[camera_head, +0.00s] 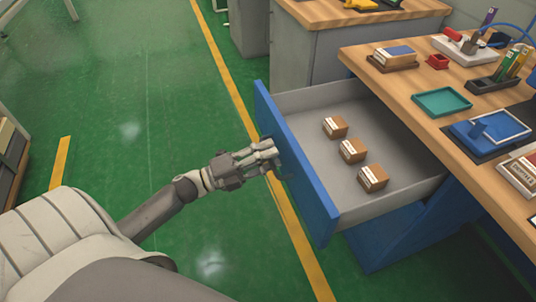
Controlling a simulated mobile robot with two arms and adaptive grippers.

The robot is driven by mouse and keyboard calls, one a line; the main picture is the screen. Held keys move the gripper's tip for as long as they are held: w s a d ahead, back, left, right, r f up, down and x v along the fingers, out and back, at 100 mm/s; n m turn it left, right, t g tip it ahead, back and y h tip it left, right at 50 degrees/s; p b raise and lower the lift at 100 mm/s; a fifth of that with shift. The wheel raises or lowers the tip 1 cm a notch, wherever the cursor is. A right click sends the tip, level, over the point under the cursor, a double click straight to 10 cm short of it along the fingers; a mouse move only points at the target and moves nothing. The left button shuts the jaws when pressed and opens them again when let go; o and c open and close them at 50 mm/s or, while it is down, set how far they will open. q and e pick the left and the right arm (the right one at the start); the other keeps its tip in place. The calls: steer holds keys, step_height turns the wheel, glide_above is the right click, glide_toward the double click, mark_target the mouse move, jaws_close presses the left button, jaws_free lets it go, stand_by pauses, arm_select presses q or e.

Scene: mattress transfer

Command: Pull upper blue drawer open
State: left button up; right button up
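The upper blue drawer (300,168) is pulled out from the workbench toward the left. Its grey tray lies open to view and holds several small brown boxes (352,151) in a row. My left gripper (272,156) is at the outer face of the drawer front, around its middle. Its fingertips reach the blue panel where the handle would be; the handle itself is hidden. I cannot tell whether the fingers are closed on it. My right gripper is not in view.
The wooden workbench top (410,110) carries a green tray (441,102), a blue device (490,133) and boxes. A blue lower cabinet front (385,238) is below the drawer. A second bench (330,12) stands behind.

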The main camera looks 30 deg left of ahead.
arm_select(q)
steer(key=v, duration=1.1)
steer(key=shift+s+a, duration=0.25)
steer(key=shift+s, duration=0.1)
steer(key=shift+w+f, duration=0.1)
